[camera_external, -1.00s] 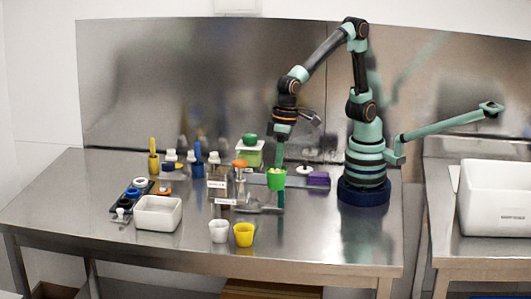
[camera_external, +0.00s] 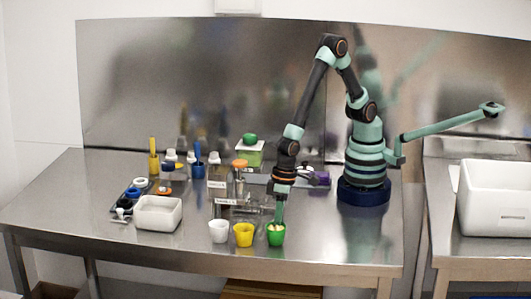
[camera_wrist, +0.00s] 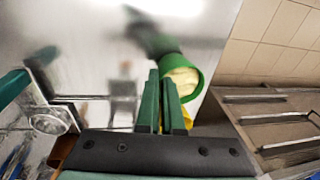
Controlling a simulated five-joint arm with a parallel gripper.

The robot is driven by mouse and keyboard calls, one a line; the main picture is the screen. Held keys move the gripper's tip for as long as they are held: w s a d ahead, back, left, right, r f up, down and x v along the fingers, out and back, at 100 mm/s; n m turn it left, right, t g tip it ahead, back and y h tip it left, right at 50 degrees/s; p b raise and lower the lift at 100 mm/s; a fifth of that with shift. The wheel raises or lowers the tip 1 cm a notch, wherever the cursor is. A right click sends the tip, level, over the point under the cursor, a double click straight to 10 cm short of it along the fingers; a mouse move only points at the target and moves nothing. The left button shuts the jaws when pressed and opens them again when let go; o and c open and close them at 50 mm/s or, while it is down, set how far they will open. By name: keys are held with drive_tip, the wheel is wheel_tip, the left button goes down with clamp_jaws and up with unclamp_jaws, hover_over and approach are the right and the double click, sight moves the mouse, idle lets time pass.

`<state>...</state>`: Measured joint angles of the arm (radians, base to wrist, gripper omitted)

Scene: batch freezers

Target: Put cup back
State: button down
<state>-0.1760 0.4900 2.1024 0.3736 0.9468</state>
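A green cup (camera_external: 276,236) with pale, cream-coloured contents is at the front of the steel table, just right of a yellow cup (camera_external: 244,235). It looks upright and at or very near the table top. My gripper (camera_external: 279,214) reaches down to it from above. In the wrist view the two green fingers (camera_wrist: 164,100) are close together at the wall of the green cup (camera_wrist: 188,75), and they appear shut on it. Part of the cup is hidden behind the fingers. The yellow cup shows only as a sliver below it there.
A white cup (camera_external: 219,231) stands left of the yellow cup. A white bin (camera_external: 158,213) and a dark tool tray (camera_external: 130,196) are further left. A metal dispenser stand with labels (camera_external: 225,203) is behind the cups. The table right of the green cup is clear.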

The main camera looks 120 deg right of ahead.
drive_tip(key=shift+f, duration=0.3)
drive_tip(key=c, duration=1)
unclamp_jaws()
drive_tip(key=shift+c, duration=0.2)
drive_tip(key=s+d+r+n+t, duration=0.1)
drive_tip(key=s+d+r+n, duration=0.1)
drive_tip(key=r, duration=0.5)
drive_tip(key=s+d+r+n+t, duration=0.1)
drive_tip(key=s+r+n, duration=0.3)
drive_tip(key=r, duration=0.4)
drive_tip(key=s+d+r+n+t, duration=0.1)
drive_tip(key=s+d+r, duration=0.3)
drive_tip(key=r, duration=0.4)
drive_tip(key=shift+s+n+t, duration=0.3)
drive_tip(key=shift+s+n, duration=0.05)
drive_tip(key=shift+n, duration=0.55)
drive_tip(key=shift+r, duration=0.1)
